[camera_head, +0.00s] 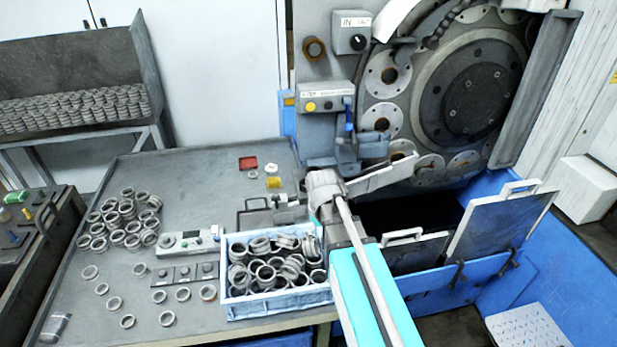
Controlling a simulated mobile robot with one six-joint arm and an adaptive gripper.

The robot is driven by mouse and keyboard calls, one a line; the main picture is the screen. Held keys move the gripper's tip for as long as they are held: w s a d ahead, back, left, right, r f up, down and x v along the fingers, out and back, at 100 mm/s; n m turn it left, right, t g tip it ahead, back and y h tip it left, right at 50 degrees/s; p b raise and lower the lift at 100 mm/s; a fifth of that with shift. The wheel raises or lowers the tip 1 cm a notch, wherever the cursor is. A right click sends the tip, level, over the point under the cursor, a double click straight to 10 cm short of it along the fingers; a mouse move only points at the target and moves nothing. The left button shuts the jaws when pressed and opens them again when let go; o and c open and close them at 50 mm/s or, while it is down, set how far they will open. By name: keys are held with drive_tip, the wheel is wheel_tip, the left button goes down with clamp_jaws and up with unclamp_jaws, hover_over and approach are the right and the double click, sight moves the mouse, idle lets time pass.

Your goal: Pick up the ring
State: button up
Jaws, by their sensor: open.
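Many grey metal rings lie on the dark table. A dense cluster of rings (122,220) lies at the left, with several loose rings (166,318) in front of it. A blue box (280,306) near the table's front edge holds a heap of rings (268,268). My arm reaches in from the lower right, and my gripper (322,190) is at its far end, up and to the right of the box. It is open, though its fingers are hard to make out. I see no ring held there.
A grinding machine (470,95) with a large round disc stands at the back right. A control box (190,243) and a dark panel (184,274) lie left of the blue box. Small red (248,163) and yellow (273,183) items lie behind. The table's back left is clear.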

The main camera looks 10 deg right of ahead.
drive_tip(key=w+r+n+p, duration=0.7)
drive_tip(key=w, duration=0.3)
drive_tip(key=w+r+n+p, duration=0.7)
drive_tip(key=w+r, duration=0.1)
drive_tip(key=w, duration=0.2)
drive_tip(key=shift+w+d+r, duration=0.15)
drive_tip(key=shift+w+r, duration=0.15)
drive_tip(key=shift+w, duration=0.1)
drive_tip(key=shift+f, duration=0.1)
wheel_tip(320, 180, down, 8)
drive_tip(key=b, duration=0.8)
drive_tip(key=shift+f+b, duration=0.25)
drive_tip(key=shift+b, duration=0.05)
drive_tip(key=shift+f, duration=0.15)
drive_tip(key=f+b, duration=0.5)
drive_tip(key=shift+w+a, duration=0.2)
